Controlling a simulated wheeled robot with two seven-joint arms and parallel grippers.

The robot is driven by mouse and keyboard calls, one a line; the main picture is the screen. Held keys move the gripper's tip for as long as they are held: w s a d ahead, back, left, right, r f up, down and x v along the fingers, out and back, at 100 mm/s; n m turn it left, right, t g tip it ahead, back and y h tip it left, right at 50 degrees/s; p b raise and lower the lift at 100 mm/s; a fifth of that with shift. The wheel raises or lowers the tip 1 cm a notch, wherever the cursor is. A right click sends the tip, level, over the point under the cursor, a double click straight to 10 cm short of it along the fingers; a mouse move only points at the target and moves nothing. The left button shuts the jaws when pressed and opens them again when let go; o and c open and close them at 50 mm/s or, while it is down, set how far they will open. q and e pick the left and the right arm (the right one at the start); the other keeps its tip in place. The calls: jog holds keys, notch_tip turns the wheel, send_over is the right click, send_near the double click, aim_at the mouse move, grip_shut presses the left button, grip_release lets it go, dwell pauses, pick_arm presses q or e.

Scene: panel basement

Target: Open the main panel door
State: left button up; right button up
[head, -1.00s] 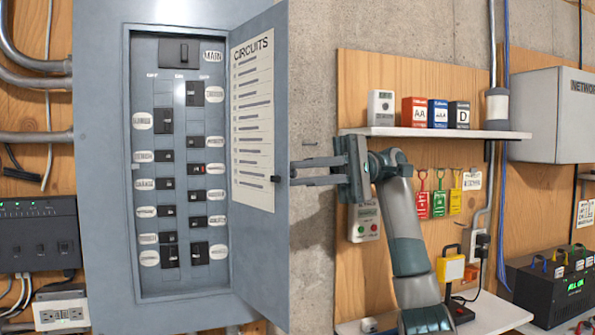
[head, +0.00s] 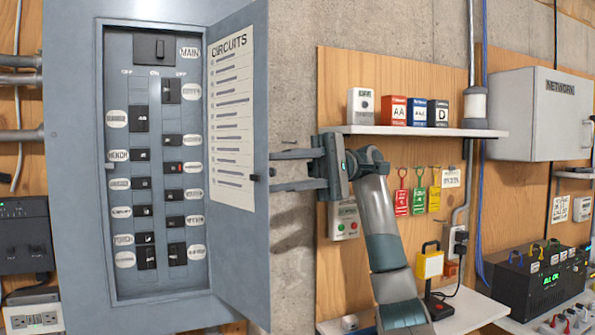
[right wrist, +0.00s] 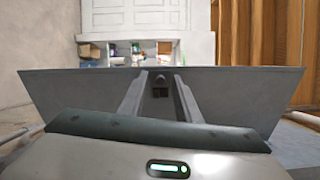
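The main panel door (head: 238,235) is grey-blue and stands wide open, swung out to the right of the panel box (head: 75,200). Its inner face carries a circuits list (head: 230,120), and a small dark latch (head: 256,178) sits at its free edge. My right gripper (head: 272,172) is at that edge from the right, its two fingers apart with a gap between them. In the right wrist view the open fingers (right wrist: 160,100) point at the grey door (right wrist: 65,95), with a small knob (right wrist: 161,77) between them. Whether they touch the door cannot be told. My left gripper is not in view.
Breakers (head: 155,140) in labelled rows fill the open panel. Right of the door, a shelf (head: 420,131) holds several small boxes, with colored tags (head: 418,200) below it. A grey network cabinet (head: 540,115) hangs farther right. A lower shelf (head: 465,315) is beneath my right arm.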

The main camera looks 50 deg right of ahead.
jog(key=s+d+b, duration=0.1)
jog(key=d, duration=1)
jog(key=shift+s+d, duration=0.35)
dwell(0.5)
